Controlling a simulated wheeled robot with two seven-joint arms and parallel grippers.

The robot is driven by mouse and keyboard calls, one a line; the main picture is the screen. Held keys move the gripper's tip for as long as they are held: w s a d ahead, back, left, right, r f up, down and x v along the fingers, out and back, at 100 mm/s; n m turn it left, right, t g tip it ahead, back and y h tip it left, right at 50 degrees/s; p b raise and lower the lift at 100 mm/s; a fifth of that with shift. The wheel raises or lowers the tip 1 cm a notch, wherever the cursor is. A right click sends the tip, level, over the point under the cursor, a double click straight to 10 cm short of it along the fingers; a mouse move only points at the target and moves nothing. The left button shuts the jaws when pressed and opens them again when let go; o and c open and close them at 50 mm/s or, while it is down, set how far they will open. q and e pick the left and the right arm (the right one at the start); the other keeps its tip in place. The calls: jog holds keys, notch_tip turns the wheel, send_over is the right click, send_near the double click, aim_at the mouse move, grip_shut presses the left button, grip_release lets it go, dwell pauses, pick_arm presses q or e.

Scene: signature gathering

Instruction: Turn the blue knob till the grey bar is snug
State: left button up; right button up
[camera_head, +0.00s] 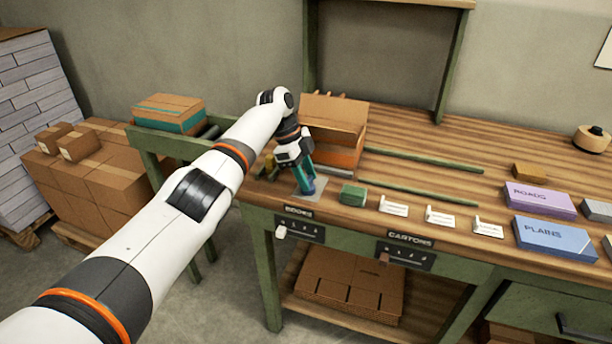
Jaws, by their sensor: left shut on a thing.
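The blue knob (309,189) is at the front left of the workbench, on a small grey plate (321,187). It is small and mostly hidden by my left gripper (305,184), which points down from above and is shut on it. A thin grey bar (337,171) lies just behind, at the foot of an open carton; I cannot tell whether it touches the carton. My right gripper is not in view.
The open carton (333,116) stands behind the gripper. A green block (353,194) is close to its right, then several white cards (393,206). A purple box (540,199) and a blue box (553,237) lie farther right. Green rails (425,159) cross the bench (455,146).

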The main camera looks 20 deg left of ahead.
pick_arm(q)
jog(key=o, duration=1)
jog(key=v, duration=1.2)
jog(key=shift+d, duration=0.1)
